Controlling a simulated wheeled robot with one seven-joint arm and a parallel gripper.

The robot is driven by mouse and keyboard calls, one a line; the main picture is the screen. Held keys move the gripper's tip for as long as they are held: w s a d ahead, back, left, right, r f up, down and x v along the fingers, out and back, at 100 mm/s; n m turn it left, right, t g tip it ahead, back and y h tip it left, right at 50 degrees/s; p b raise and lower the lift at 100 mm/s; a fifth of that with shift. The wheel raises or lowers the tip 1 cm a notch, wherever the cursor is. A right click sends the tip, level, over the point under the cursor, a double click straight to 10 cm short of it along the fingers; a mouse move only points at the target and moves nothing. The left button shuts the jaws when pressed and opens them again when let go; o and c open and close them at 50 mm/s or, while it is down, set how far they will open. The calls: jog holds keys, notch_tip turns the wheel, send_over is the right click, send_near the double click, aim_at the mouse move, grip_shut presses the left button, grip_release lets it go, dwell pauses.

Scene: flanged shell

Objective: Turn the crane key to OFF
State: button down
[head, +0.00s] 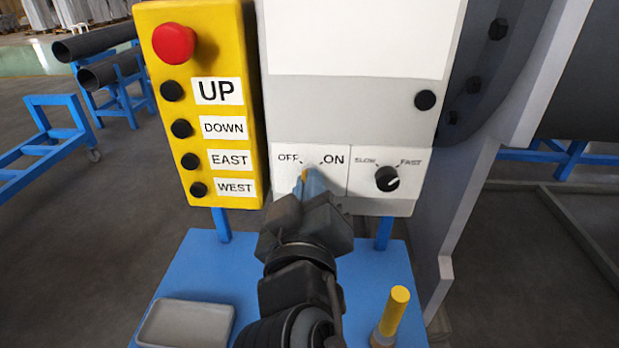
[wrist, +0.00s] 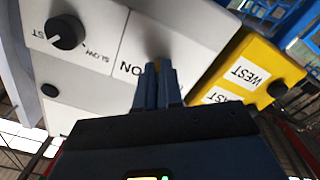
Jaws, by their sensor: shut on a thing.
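The crane key (head: 304,175) is a small yellowish sliver at the OFF/ON switch on the grey control box (head: 345,112). My gripper (head: 311,182) covers most of it, so which way the key points cannot be told. The OFF label (head: 288,157) is at upper left of the fingers and the ON label (head: 333,160) at upper right. In the wrist view my blue fingers (wrist: 157,75) are shut on the key, close to the panel face, with the ON label (wrist: 131,68) beside them.
The SLOW/FAST knob (head: 387,178) is right of the key. A yellow pendant (head: 227,125) with a red button (head: 174,43) and several black buttons is at left. Below, a blue stand (head: 255,268) carries a grey tray (head: 186,322) and a yellow upright cylinder (head: 393,312).

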jog(key=shift+n+p, duration=0.4)
jog(key=shift+n, duration=0.4)
jog(key=shift+f, duration=0.1)
jog(key=c, duration=1.3)
grip_release()
jog(key=shift+s, duration=0.1)
jog(key=s+b, duration=0.1)
jog(key=s, duration=0.6)
jog(key=shift+s+a+b, duration=0.1)
jog(key=shift+s+b, duration=0.25)
jog(key=shift+b, duration=0.05)
